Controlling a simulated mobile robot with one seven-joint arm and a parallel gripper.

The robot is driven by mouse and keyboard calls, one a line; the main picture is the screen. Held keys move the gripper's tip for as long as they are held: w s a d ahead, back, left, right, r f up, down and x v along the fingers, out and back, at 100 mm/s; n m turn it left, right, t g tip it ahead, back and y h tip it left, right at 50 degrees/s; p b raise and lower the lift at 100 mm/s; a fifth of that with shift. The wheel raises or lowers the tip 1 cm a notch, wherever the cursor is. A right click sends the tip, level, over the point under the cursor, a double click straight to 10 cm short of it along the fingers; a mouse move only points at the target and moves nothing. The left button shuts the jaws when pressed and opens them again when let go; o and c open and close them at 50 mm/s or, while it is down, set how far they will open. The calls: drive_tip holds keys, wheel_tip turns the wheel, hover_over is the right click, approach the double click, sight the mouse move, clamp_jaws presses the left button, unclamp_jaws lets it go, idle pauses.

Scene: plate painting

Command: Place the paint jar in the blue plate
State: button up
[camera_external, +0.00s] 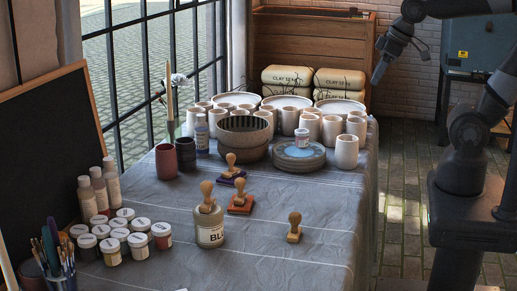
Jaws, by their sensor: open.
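A small paint jar (302,138) with a pale lid stands at the back part of the blue plate (297,166). Its base overlaps the plate's surface in the picture and it looks upright, though I cannot tell exactly how it rests. The plate sits on a round grey stack or stand near the table's right side. More lidded paint jars (111,250) stand in a group at the front left. My gripper (379,74) is open and empty, high up to the right of the table's far end, well apart from the jar and plate.
White cups (347,151) and pale bowls crowd behind and beside the plate. A dark-striped bowl (243,136) stands left of it. Stamps (295,227) and a labelled bottle (209,229) stand in front. The table's (335,230) front right is mostly clear.

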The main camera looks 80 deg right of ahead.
drive_tip(key=shift+s+a+f+t, duration=0.2)
drive_tip(key=shift+s+a, duration=0.1)
drive_tip(key=shift+s, duration=0.5)
drive_tip(key=shift+s+a+f+t, duration=0.15)
drive_tip(key=shift+s+a, duration=0.15)
drive_tip(key=shift+s, duration=0.45)
